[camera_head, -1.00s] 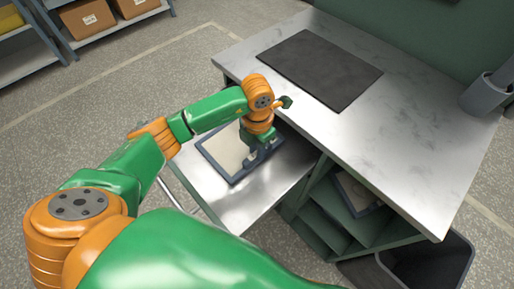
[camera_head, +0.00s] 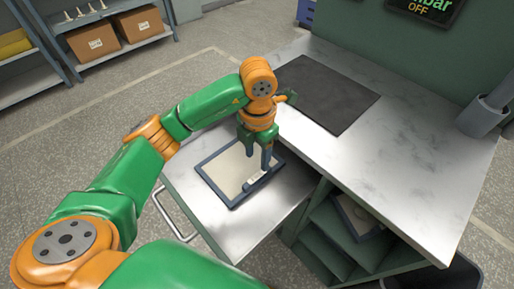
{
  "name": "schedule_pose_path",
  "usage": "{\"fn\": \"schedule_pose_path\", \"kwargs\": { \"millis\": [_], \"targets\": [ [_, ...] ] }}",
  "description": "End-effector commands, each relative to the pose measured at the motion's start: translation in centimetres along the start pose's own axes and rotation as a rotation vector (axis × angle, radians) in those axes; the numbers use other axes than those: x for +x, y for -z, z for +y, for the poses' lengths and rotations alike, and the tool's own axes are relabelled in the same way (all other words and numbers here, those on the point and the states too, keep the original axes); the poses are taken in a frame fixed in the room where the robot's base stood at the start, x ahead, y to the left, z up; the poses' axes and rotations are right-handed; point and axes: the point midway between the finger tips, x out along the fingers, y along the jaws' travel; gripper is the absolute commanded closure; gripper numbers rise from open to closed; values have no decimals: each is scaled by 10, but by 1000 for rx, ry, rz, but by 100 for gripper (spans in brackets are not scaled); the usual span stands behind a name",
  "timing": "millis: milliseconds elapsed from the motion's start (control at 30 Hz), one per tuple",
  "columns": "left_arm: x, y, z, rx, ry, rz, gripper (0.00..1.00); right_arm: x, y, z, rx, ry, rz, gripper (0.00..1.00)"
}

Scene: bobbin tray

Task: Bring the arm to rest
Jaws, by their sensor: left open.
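My left arm comes in from the lower left and its gripper (camera_head: 256,157) points down over the right part of a dark-rimmed tray (camera_head: 211,181) with a pale inside. The gripper's two fingers are apart. A small pale piece with dark parts (camera_head: 259,182) lies by the tray's lower right rim, just below the fingertips. I cannot tell its exact shape, and no grip on it shows. The tray rests on a pulled-out metal drawer or shelf (camera_head: 260,215). My right gripper is out of view.
A marble-topped bench (camera_head: 405,155) with a dark mat (camera_head: 325,92) stands to the right of the tray. A grey cup-like holder (camera_head: 480,118) is at the bench's right side. Open compartments (camera_head: 345,235) lie below the bench. Shelves with cardboard boxes (camera_head: 92,42) stand at the upper left.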

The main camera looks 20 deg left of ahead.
Motion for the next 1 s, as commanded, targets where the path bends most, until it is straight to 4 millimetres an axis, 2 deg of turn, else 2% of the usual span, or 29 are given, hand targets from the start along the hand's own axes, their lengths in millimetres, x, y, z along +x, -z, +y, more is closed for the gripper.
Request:
{"fn": "schedule_pose_path", "kwargs": {
  "millis": [33,200,667,733,900,1000],
  "targets": [
    [-15,-1,1,-2,-4,-4,48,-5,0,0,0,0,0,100],
    [-34,0,0,-1,-2,-1,48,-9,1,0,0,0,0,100],
    [-36,0,0,-2,0,1,48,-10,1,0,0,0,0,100],
    [-47,0,0,-2,0,1,48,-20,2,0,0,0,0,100],
    [-90,0,0,-2,0,1,48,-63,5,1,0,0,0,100],
    [-105,0,0,-2,0,1,48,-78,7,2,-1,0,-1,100]
  ]
}}
